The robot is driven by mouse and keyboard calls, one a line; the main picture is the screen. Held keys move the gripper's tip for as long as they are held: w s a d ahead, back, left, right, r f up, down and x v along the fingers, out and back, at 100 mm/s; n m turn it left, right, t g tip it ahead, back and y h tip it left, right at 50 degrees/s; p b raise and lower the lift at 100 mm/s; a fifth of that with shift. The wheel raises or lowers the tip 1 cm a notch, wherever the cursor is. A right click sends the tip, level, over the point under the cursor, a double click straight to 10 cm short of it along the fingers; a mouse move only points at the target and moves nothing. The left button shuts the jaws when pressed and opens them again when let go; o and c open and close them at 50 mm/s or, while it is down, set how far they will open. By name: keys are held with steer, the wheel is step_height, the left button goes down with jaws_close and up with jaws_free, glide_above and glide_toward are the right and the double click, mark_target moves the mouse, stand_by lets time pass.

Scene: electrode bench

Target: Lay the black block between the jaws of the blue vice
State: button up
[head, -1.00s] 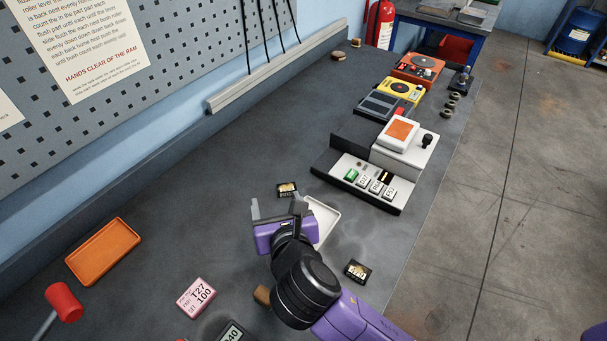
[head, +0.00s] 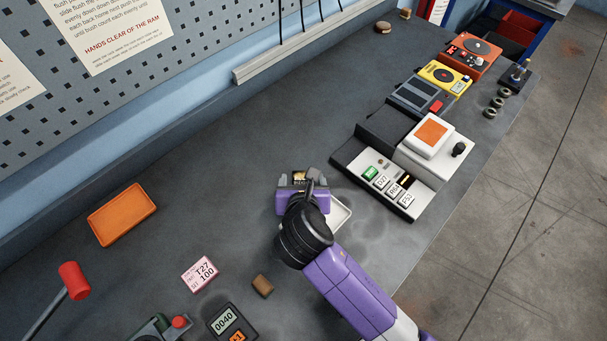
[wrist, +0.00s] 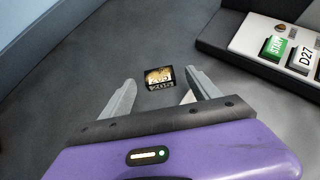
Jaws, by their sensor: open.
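A small black block (head: 299,176) with a gold patch and pale lettering lies on the dark bench. It also shows in the wrist view (wrist: 159,78), just ahead of my gripper and roughly between the lines of its two fingers. My gripper (wrist: 160,82) is open and empty, with one grey finger to each side of the block. I cannot tell how far the fingertips are above the bench. In the head view my purple gripper (head: 298,180) stands at the block and partly covers it. I do not see a blue vice in either current view.
A white tray (head: 343,213) lies partly behind my arm. A control unit (head: 390,190) with labelled keys stands to the right. An orange tray (head: 122,214), a pink card (head: 200,274) and a brown block (head: 263,286) lie to the left. The bench's middle back is clear.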

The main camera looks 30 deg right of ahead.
mark_target(302, 180)
steer(key=shift+x, duration=1.4)
steer(key=shift+a, duration=0.1)
steer(key=shift+c, duration=0.4)
jaws_close()
step_height(302, 180, up, 20)
